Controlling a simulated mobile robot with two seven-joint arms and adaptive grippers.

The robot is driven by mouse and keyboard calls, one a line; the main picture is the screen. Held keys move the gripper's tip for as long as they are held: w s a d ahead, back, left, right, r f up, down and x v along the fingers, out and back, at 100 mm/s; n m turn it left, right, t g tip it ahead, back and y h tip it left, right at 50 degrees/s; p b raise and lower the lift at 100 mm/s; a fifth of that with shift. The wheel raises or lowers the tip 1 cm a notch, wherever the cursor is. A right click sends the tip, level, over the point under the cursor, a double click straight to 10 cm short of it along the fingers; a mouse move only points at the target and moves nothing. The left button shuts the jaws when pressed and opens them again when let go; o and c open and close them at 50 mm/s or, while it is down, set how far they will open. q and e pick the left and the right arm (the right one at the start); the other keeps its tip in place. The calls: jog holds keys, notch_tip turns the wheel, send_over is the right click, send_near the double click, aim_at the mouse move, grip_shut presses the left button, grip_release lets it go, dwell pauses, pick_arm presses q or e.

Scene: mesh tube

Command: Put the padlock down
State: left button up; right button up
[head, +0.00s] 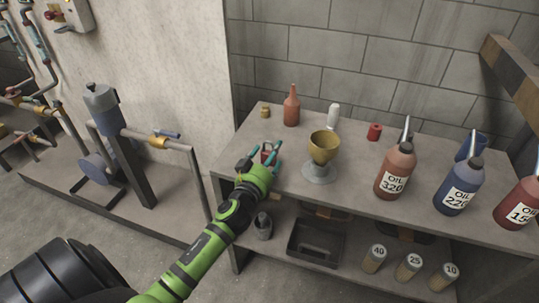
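A small dark red thing, seemingly the padlock (266,150), is between the fingers of my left gripper (266,153). The gripper is over the left part of the grey workbench top (345,190), near its front edge, and its teal fingertips stand apart on either side of the padlock. The picture is too small to tell whether the fingers press on it, or whether it rests on the bench. The wrist hides part of it. My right gripper is not in view.
A brass cup on a grey base (322,150) stands close right of the gripper. Behind are a brown bottle (291,108), a small brass piece (265,111) and a red piece (374,131). Oil bottles (394,175) stand right. A dark tray (315,243) is on the lower shelf.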

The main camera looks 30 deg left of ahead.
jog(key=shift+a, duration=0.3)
